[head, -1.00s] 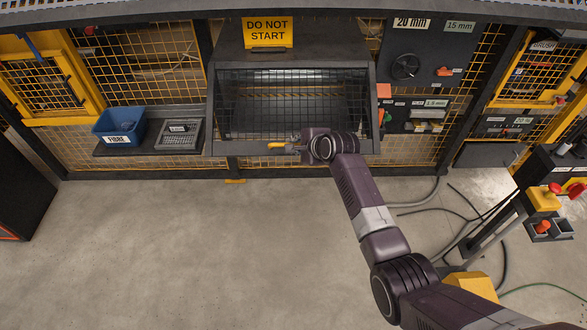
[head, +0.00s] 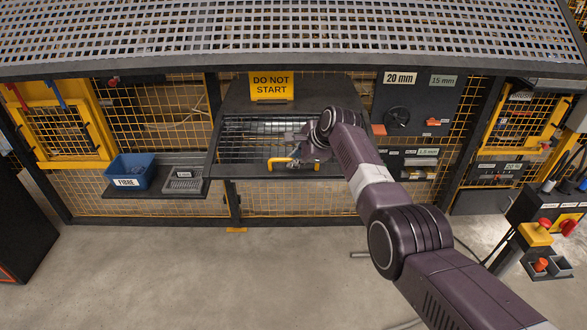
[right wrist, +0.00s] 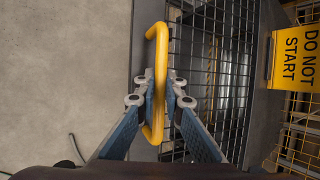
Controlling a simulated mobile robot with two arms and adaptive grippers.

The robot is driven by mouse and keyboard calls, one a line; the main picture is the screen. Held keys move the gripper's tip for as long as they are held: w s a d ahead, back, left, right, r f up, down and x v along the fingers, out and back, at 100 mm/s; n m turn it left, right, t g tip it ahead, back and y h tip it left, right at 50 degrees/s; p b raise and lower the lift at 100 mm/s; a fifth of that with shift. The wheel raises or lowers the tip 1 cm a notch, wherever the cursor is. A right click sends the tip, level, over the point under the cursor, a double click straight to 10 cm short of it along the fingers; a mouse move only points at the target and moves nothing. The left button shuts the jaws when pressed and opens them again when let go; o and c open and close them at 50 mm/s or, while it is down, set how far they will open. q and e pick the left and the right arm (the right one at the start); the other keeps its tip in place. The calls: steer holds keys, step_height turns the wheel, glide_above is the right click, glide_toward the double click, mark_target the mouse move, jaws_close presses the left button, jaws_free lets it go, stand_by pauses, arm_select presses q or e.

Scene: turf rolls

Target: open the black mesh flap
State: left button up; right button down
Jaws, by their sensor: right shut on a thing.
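The black mesh flap (head: 250,137) is under the hood below the DO NOT START sign. It looks partly swung up and outward, with its lower bar raised and mesh seen at a slant. Its yellow handle (head: 283,163) is on the lower bar. My right gripper (head: 308,155) is shut on that handle. In the right wrist view the yellow handle (right wrist: 152,80) passes between the blue-padded fingers of my right gripper (right wrist: 160,95), with the black mesh (right wrist: 232,90) just behind. My right forearm hides the flap's right part in the head view. My left gripper is out of view.
The DO NOT START sign (head: 271,86) hangs on the hood just above. A blue FIBRE bin (head: 130,171) and a grey tray (head: 184,180) sit on a shelf to the left. A dial panel (head: 415,100) is to the right.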

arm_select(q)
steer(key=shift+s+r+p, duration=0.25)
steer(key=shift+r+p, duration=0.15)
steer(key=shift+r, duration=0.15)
arm_select(e)
steer(key=shift+r, duration=0.9)
steer(key=c, duration=2)
jaws_free()
steer(key=shift+d, duration=0.1)
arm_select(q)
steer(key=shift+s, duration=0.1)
arm_select(e)
steer(key=shift+r, duration=0.1)
steer(key=shift+s+d+r, duration=0.2)
steer(key=shift+s+r, duration=0.1)
steer(key=shift+r, duration=0.25)
steer(key=v, duration=1)
steer(key=shift+s+d+r, duration=0.15)
steer(key=shift+s+r, duration=0.1)
steer(key=shift+f, duration=0.1)
